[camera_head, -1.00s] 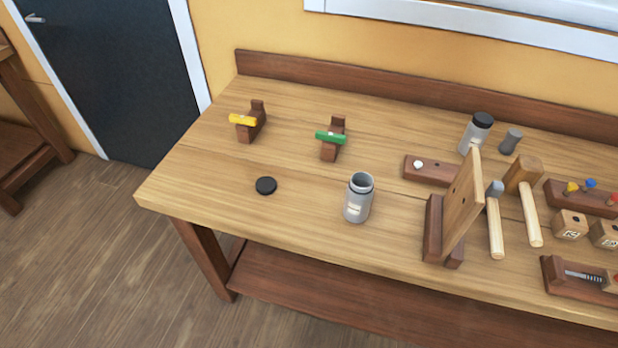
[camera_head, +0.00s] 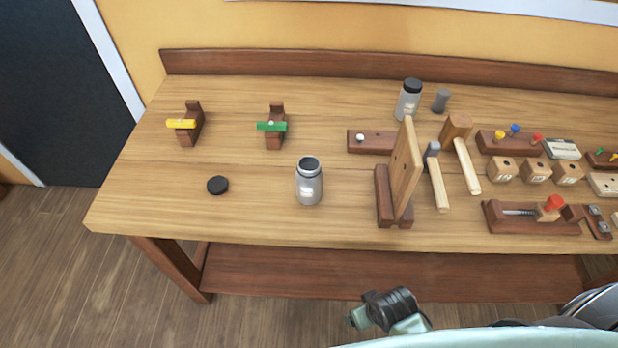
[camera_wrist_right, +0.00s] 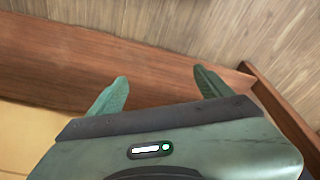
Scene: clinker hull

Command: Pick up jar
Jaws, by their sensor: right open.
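An open grey jar (camera_head: 309,188) with a pale label stands upright near the front of the workbench, left of centre in the head view. A black round lid (camera_head: 217,185) lies flat on the bench to its left. A second grey jar (camera_head: 407,104) with a black lid on stands at the back. My right gripper (camera_wrist_right: 160,75) is open with nothing between its green fingers in the wrist view. No jar shows in that view. My left gripper is not in view.
An upright wooden board (camera_head: 406,168) on a dark base stands right of the open jar. Mallets (camera_head: 466,165), blocks and a clamp (camera_head: 532,214) crowd the right side. Yellow (camera_head: 181,124) and green (camera_head: 272,126) pieces sit on stands at the back left. A lower shelf (camera_head: 380,270) runs below the bench.

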